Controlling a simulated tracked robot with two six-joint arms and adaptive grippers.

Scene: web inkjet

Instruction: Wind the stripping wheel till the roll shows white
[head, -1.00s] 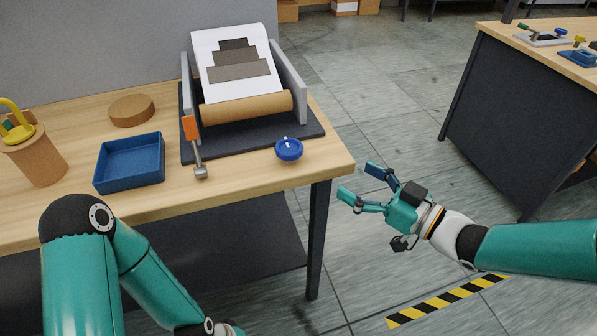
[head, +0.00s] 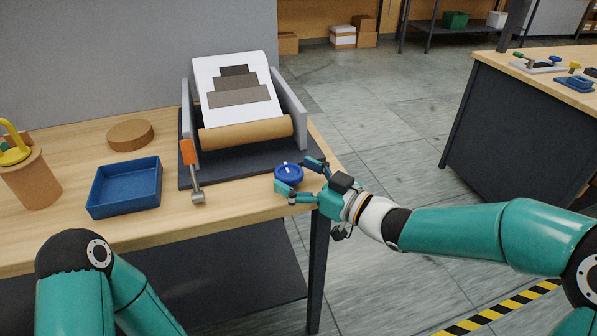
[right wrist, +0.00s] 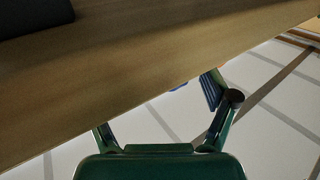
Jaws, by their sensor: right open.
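The blue wheel (head: 287,173) with a small white mark stands at the front right of the press's dark base. The brown roll (head: 246,134) lies across the front of the press, under a white sheet (head: 212,75) with grey stepped blocks; the roll's visible surface is brown. My right gripper (head: 302,177) is open at the wheel, with one finger behind it at the right and the other in front. I cannot tell whether they touch it. In the right wrist view the open fingers (right wrist: 160,112) show by the table edge, with a sliver of blue between them. My left gripper is out of view.
A blue tray (head: 124,187), a round brown disc (head: 130,134) and a brown pot (head: 33,181) sit further left on the wooden table (head: 250,207).

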